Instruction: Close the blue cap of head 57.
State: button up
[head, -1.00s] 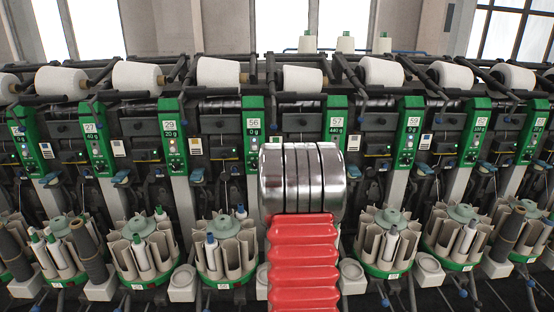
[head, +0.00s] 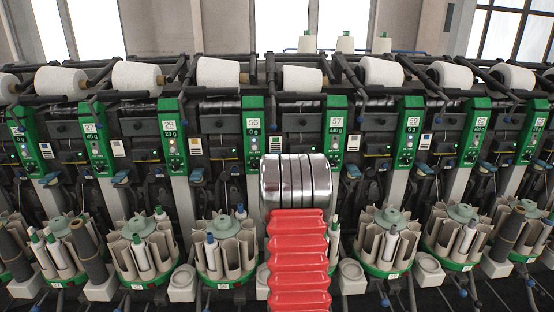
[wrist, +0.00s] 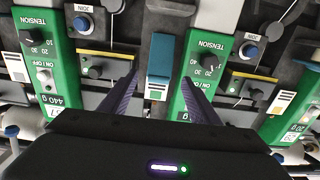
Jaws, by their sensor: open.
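A blue cap (wrist: 160,54) stands between two green panels in the wrist view, which is upside down. The panel (wrist: 58,75) on the left there reads 440 g, as does the panel of head 57 (head: 335,125) in the head view. The cap is nearer the other panel (wrist: 200,70). My gripper (wrist: 161,76) is open, one dark finger to each side of the cap's lower end in the picture. I cannot tell whether they touch it, or the cap's tilt. In the head view my arm hides the gripper and this cap.
Another blue cap (head: 354,172) shows to the right of the panel of head 57. Tension knobs (wrist: 209,62) and blue join buttons (wrist: 82,23) lie close around the fingers. Bobbin magazines (head: 388,240) stand below, and white cones (head: 302,79) lie along the top.

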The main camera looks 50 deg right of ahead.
jog(key=shift+x, duration=2.5)
jog(key=shift+c, duration=0.4)
